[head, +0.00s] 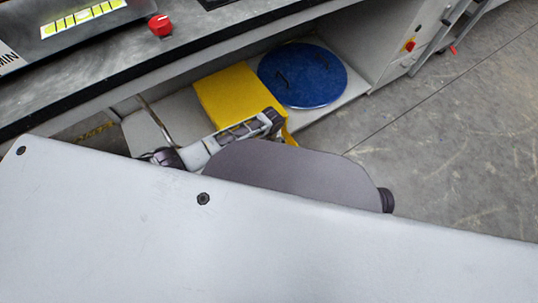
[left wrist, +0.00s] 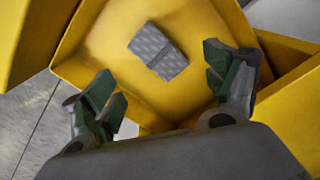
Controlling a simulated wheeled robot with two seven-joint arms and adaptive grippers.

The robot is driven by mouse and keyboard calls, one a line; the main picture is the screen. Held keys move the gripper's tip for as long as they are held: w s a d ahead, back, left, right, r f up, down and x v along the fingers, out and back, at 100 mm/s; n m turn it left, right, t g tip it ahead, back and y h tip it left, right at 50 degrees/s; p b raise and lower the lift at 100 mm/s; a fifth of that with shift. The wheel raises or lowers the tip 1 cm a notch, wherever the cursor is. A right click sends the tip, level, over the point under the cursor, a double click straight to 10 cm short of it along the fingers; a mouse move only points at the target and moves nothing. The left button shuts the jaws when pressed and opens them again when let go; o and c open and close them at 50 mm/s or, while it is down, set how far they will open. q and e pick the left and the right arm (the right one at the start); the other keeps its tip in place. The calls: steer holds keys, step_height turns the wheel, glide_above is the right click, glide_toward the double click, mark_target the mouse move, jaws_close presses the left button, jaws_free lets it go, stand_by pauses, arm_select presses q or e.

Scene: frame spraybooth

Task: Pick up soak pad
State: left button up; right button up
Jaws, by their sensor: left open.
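In the left wrist view a small grey block with a darker band across it, which looks like the soak pad (left wrist: 158,50), lies inside a yellow bin (left wrist: 105,40). My left gripper (left wrist: 163,78) is open, with its green-padded fingers apart on the left and right of the view. The pad shows beyond the fingertips, roughly between them, and nothing is held. In the head view the pad is hidden, and my left arm reaches beside a yellow object (head: 238,92) under the bench. My right gripper is in neither view.
A round blue lid-like disc (head: 302,75) lies on the low shelf right of the yellow object. The dark bench top (head: 105,75) overhangs at the back left, with a red knob (head: 160,25) on it. Yellow walls stand around the fingers. Grey floor (head: 450,140) is clear at right.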

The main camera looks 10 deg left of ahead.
arm_select(q)
steer(key=shift+d+f+n, duration=0.1)
steer(key=shift+n, duration=1.35)
steer(key=shift+d+n, duration=0.1)
steer(key=shift+n, duration=1.35)
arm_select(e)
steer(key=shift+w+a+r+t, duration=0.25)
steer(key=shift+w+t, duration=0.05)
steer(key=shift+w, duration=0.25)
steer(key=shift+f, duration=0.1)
arm_select(q)
steer(key=b, duration=0.3)
glide_above(271, 158)
steer(key=shift+s+a+f, duration=0.1)
steer(key=shift+f, duration=2.8)
steer(key=shift+f+b, duration=1)
steer(key=shift+f, duration=0.4)
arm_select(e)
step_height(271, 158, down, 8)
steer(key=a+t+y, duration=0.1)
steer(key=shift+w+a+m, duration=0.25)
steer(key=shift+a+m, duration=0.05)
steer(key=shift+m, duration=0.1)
arm_select(q)
steer(key=shift+f, duration=0.1)
